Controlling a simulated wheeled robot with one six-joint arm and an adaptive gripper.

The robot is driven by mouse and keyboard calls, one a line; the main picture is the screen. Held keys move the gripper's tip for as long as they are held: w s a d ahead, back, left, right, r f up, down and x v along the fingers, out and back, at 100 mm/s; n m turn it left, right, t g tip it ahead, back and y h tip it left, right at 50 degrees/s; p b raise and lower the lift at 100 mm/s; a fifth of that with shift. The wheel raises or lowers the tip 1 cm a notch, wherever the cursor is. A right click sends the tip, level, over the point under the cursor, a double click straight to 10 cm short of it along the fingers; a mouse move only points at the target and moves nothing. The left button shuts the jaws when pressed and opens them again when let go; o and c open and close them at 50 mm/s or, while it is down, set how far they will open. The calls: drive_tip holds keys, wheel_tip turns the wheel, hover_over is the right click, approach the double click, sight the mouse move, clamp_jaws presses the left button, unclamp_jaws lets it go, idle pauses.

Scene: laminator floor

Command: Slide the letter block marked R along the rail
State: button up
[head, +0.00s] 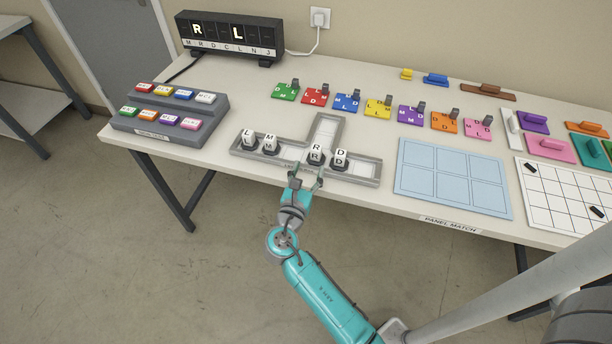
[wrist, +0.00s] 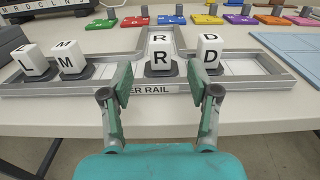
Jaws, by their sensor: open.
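The white block marked R (head: 316,154) stands in the grey letter rail (head: 362,178), at the foot of the rail's back branch. It also shows in the wrist view (wrist: 160,52). The block marked D (head: 340,158) stands just right of it. The blocks marked M (head: 269,144) and L (head: 248,139) stand together at the rail's left end. My gripper (head: 307,181) is open in front of R. In the wrist view its fingers (wrist: 166,85) lie left and right of R, with the right fingertip close to the D block. Whether a finger touches either block cannot be told.
A display box (head: 231,36) with lit R and L stands at the back left. A grey button console (head: 172,112) is left of the rail. Several coloured letter tiles (head: 346,102) lie behind the rail. A pale blue panel (head: 455,178) lies to its right.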

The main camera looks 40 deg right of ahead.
sight(315, 153)
drive_tip(key=x, duration=0.9)
clamp_jaws()
